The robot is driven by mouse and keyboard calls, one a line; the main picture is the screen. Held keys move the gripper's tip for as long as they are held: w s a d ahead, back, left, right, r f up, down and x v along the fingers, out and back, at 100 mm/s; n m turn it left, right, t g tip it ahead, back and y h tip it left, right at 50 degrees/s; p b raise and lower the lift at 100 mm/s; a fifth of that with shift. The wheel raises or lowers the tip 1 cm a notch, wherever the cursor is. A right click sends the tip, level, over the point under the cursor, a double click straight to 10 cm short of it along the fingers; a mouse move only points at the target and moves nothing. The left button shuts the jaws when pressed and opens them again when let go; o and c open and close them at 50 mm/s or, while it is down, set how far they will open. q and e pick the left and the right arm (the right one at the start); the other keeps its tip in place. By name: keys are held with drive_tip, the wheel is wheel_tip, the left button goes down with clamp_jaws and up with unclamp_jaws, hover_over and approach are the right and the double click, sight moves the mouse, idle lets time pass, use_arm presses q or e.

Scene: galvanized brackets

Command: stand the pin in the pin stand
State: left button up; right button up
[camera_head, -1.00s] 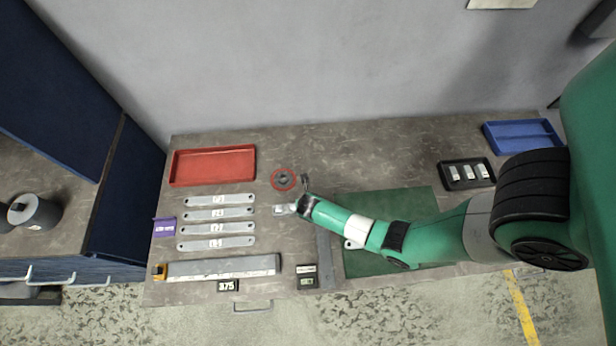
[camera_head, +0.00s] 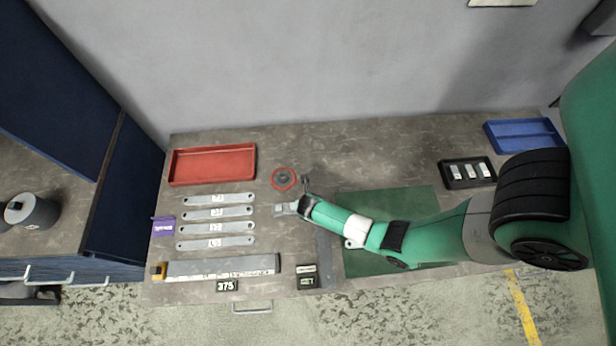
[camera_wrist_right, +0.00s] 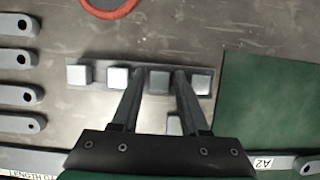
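In the right wrist view my right gripper (camera_wrist_right: 158,75) points its two fingers down at a grey rail carrying several pale square blocks. The fingertips are apart, and one block (camera_wrist_right: 158,82) shows between them with no clear contact. A small grey piece (camera_wrist_right: 174,124) shows nearer the palm; I cannot tell what it is. In the head view a red ring (camera_head: 273,185) surrounds a grey piece (camera_head: 283,179), just above my right gripper (camera_head: 292,207). I cannot tell for sure which piece is the pin or the pin stand. My left gripper is not in view.
Flat grey brackets (camera_head: 218,213) lie in rows at left, below a red tray (camera_head: 212,150). A green mat (camera_head: 400,202) lies under my right arm. A black tray (camera_head: 453,181) and a blue tray (camera_head: 515,136) stand at right. The back middle is clear.

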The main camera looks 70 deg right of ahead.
drive_tip(key=shift+o, duration=1.4)
drive_tip(key=p+v, duration=0.4)
drive_tip(key=v, duration=0.7)
drive_tip(key=shift+r, duration=0.25)
drive_tip(key=shift+a, duration=0.1)
